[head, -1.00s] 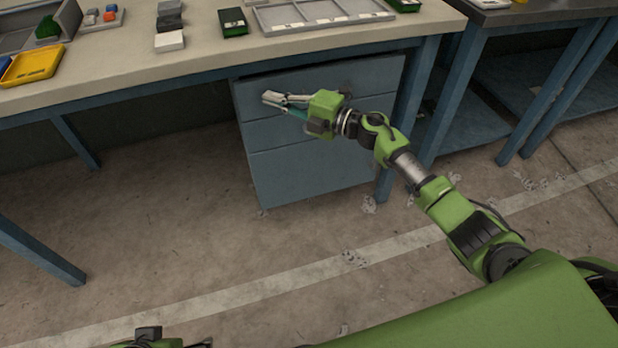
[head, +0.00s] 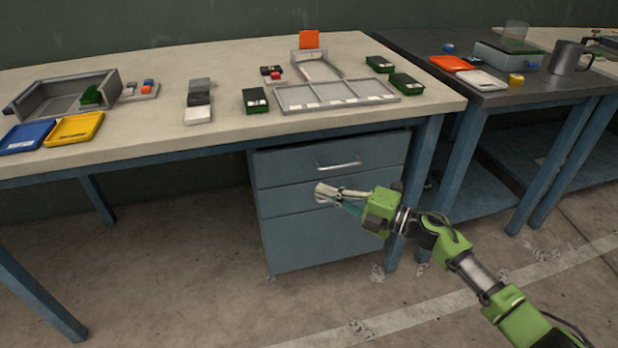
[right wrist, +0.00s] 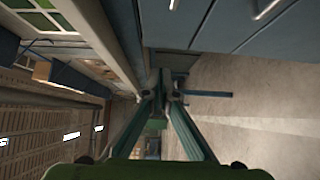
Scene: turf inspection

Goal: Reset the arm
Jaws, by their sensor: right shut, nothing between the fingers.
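My right arm (head: 440,240) comes in from the lower right of the head view. Its gripper (head: 322,193) is in front of the blue drawer cabinet (head: 325,242) under the pale workbench. The gripper is shut and empty. In the right wrist view its fingers (right wrist: 166,85) come together at the centre with nothing between them. The cabinet's drawers look closed, and the top drawer's handle (head: 338,165) shows just above the gripper. The head view does not settle whether the fingers touch the cabinet front. My left gripper is out of view.
The workbench (head: 225,137) holds a grey divided tray (head: 335,107), green boxes (head: 255,99), a yellow tray (head: 74,128) and a blue tray (head: 27,136). A dark table (head: 520,92) with a mug (head: 569,58) stands at right. The floor (head: 180,270) left of the cabinet is clear.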

